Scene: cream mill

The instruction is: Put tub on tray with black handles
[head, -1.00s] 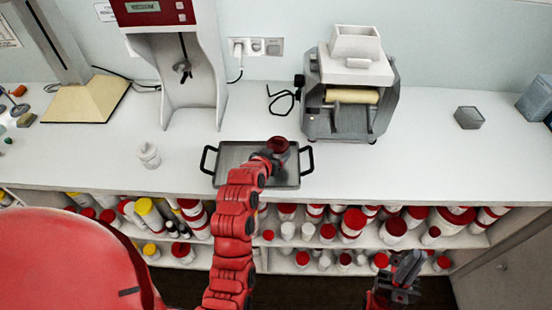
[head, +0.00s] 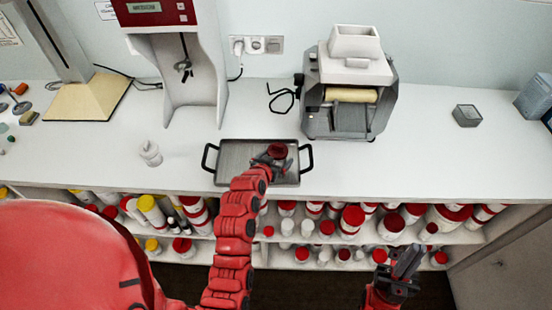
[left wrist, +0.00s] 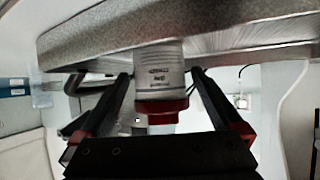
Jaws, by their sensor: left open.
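The tub (head: 278,151) has a red lid, and in the left wrist view its white labelled body (left wrist: 159,72) shows, inverted. It stands upright on the right part of the grey tray with black handles (head: 232,155); the tray also shows at the top of the left wrist view (left wrist: 95,40). My left gripper (head: 271,162) is open, with one finger on each side of the tub and gaps visible between. My right gripper (head: 406,264) hangs in front of the shelves, away from the tub; its jaw opening is unclear.
A machine with a roller (head: 350,95) stands right of the tray, and a tall red-and-white device (head: 185,70) behind left. A small white bottle (head: 150,154) stands to the left. Shelves of red-lidded containers (head: 352,220) lie below. The counter's right part is mostly clear.

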